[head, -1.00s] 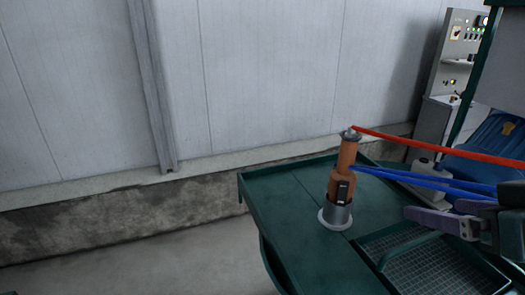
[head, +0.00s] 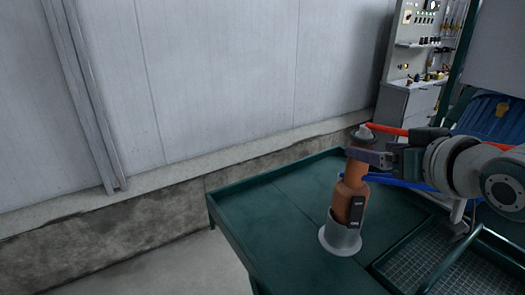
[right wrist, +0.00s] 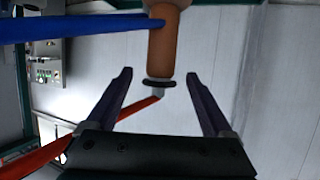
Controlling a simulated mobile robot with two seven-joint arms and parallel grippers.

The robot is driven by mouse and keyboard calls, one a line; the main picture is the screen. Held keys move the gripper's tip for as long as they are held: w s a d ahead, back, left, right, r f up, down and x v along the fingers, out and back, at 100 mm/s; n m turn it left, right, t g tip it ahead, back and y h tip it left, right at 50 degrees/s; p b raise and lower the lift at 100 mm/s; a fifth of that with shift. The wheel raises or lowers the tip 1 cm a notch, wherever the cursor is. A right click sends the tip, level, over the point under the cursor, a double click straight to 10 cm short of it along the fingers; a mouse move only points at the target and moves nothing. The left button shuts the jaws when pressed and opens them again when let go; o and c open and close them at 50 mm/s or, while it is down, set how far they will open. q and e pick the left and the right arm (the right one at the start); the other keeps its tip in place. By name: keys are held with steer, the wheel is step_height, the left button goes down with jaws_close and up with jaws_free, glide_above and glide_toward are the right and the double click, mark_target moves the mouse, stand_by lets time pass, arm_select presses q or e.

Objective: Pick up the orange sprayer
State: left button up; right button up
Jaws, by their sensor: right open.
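The orange sprayer (head: 352,187) stands nearly upright in a round grey holder (head: 341,238) on the green table (head: 295,205). A red hose and blue hoses run from it to the right. My right gripper (head: 368,157) is at the sprayer's upper part, coming from the right. In the right wrist view, its two dark fingers are open, and the narrow end of the sprayer (right wrist: 163,50) lies between their tips with a gap on each side. My left gripper is not in view.
A mesh-floored tray section (head: 425,265) of the table lies right of the holder. A blue barrel (head: 492,118) and a control panel (head: 418,35) stand behind at the right. The table's left part is clear, and a grey wall (head: 220,80) rises behind.

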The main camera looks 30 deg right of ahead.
glide_above(348, 186)
steer(key=d, duration=0.2)
steer(key=shift+w+f, duration=0.25)
steer(key=shift+f, duration=0.85)
jaws_close()
steer(key=shift+r, duration=0.15)
